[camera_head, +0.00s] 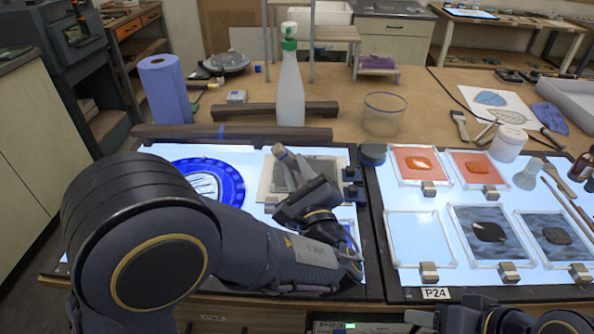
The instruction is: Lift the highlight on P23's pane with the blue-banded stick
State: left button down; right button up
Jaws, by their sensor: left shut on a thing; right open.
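My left arm reaches in from the left over the left light table (345,155). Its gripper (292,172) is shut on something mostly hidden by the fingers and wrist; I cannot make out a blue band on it. The gripper is over a grey square pane (322,166) on a pale sheet; whether it touches is unclear. A round pane with a blue rim (236,182) lies to its left, partly behind my arm. No P23 label shows clearly on this table. My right gripper (440,318) is open at the bottom edge, only partly in view.
The right light table, labelled P24 (436,293), holds several clamped panes, a white jar (508,143) and brushes. Behind are a dark bar with a blue mark (250,133), a spray bottle (290,95), a glass beaker (384,114) and a blue roll (165,90).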

pick_arm(q)
jog(key=shift+f+b, duration=0.3)
jog(key=shift+b, duration=0.05)
dwell(0.6)
jog(key=shift+d, duration=0.15)
jog(key=shift+d+f, duration=0.1)
jog(key=shift+d, duration=0.9)
jog(key=shift+a, duration=0.1)
jog(key=shift+a, duration=0.1)
jog(key=shift+w+a+b, duration=0.35)
jog(key=shift+a, duration=0.55)
jog(key=shift+d, duration=0.1)
jog(key=shift+w+d, duration=0.35)
jog(key=shift+d, duration=0.55)
